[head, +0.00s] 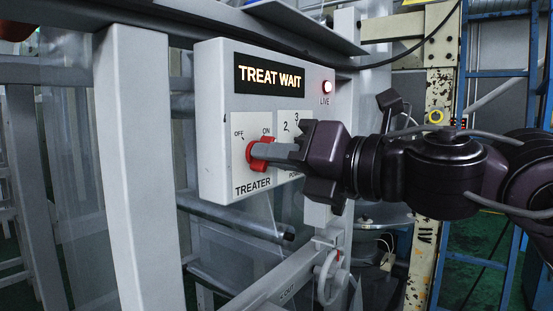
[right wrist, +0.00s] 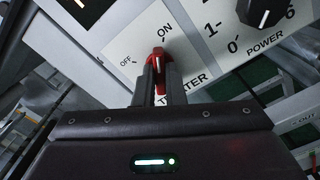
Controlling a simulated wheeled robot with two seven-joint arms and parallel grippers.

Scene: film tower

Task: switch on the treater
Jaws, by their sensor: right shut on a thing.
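The treater switch is a red rotary knob (head: 252,157) on a light grey control box (head: 214,80), with OFF printed at its upper left and ON at its upper right. My right gripper (head: 268,151) comes in from the right and is shut on the knob. In the right wrist view the red knob (right wrist: 158,54) shows between the two fingers, its white mark pointing up, nearer ON than OFF. The display (head: 269,75) reads "TREAT WAIT". The LIVE lamp (head: 327,87) is lit. The fingers hide part of the knob. My left gripper is not in view.
A black POWER knob (right wrist: 264,12) with a numbered scale sits beside the treater switch; my gripper hides it in the head view. A grey frame post (head: 140,170) stands left of the box. A handwheel (head: 331,277) is below.

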